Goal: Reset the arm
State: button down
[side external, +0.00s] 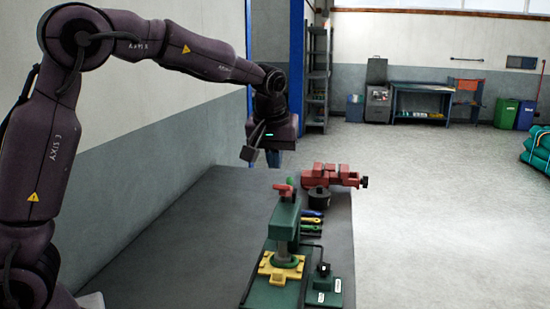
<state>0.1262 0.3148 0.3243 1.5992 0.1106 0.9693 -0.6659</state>
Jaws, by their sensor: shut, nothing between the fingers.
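My arm reaches from the left edge of the side external view across the upper part of the picture. Its end bends down over the far end of the grey worktable (185,230). My gripper (281,158) hangs pointing down, in the air near the table's far edge. It is shut and holds nothing. The fingers are small and partly hidden behind the dark wrist housing.
On the table's right side stand a green press with a yellow plate (281,267), a red vise (338,176), a dark round piece (318,198), several coloured-handled tools (311,223) and a small green stand (324,289). The table's left half is clear. A blue post (296,70) rises behind.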

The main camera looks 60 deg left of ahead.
dwell(0.4)
jog(key=s+d+m+t+h, duration=0.1)
jog(key=s+d+m, duration=0.3)
jog(key=s, duration=0.8)
jog(key=s+d+r+m+t+h, duration=0.1)
jog(key=s+d+m, duration=0.4)
jog(key=s, duration=0.7)
jog(key=shift+s+d+r+t+h, duration=0.2)
jog(key=shift+s+r+t+h, duration=0.1)
jog(key=shift+s+t, duration=0.15)
